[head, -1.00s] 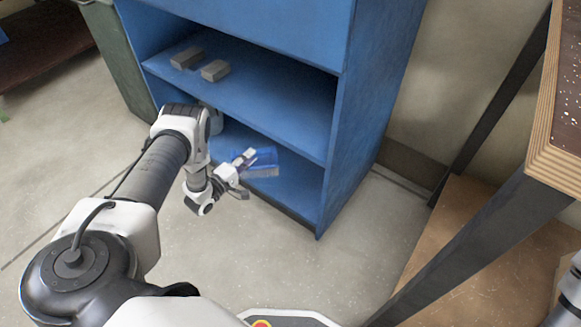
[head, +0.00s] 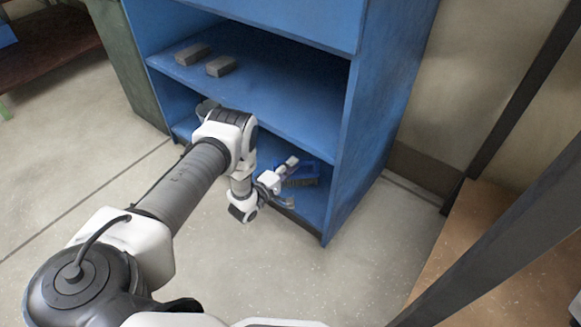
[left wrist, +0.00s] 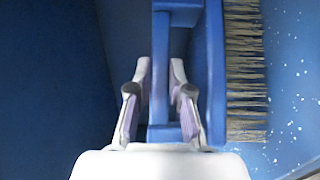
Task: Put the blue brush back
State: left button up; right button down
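The blue brush (head: 300,176) is at the front right of the blue cabinet's lower compartment. Its handle and tan bristles also show in the left wrist view (left wrist: 215,75), with the bristles toward the right. My left gripper (head: 290,172) is at the brush. In the left wrist view its fingers (left wrist: 161,75) are on either side of the handle bar, close against it, with the right finger in the gap between bar and brush back. I cannot tell whether the brush touches the shelf. My right gripper is not in view.
The blue cabinet (head: 372,120) has two grey blocks, one (head: 193,54) left of the other (head: 221,66), on its upper shelf. Its right side panel stands close to the brush. A dark table leg (head: 490,235) crosses the right. Open floor lies in front.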

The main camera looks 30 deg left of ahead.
pick_arm(q)
jog(key=o, duration=0.4)
jog(key=shift+r+p, duration=0.2)
jog(key=shift+p, duration=0.1)
jog(key=s+a+p, duration=0.1)
jog(key=s+p, duration=0.4)
jog(key=s, duration=0.7)
jog(key=s+d+f+m+g+y, duration=0.1)
jog(key=s+d+f+m+g, duration=0.1)
jog(key=s+d+m+g, duration=0.25)
jog(key=s+d+f+m+g, duration=0.2)
jog(key=d+m+g, duration=0.1)
jog(key=d+g, duration=0.3)
jog(key=s+d+r+m+g, duration=0.1)
jog(key=s+r+m+g, duration=0.2)
jog(key=s, duration=0.6)
jog(key=s+d+r+m+g+y, duration=0.1)
jog(key=s+d+r+m+g, duration=0.1)
jog(key=s, duration=0.6)
jog(key=r+m+g, duration=0.1)
jog(key=m+g, duration=0.1)
jog(key=m, duration=0.1)
jog(key=shift+s+d+r+m+b, duration=0.25)
jog(key=shift+s+r+m+b, duration=0.05)
jog(key=shift+s+r+m, duration=0.05)
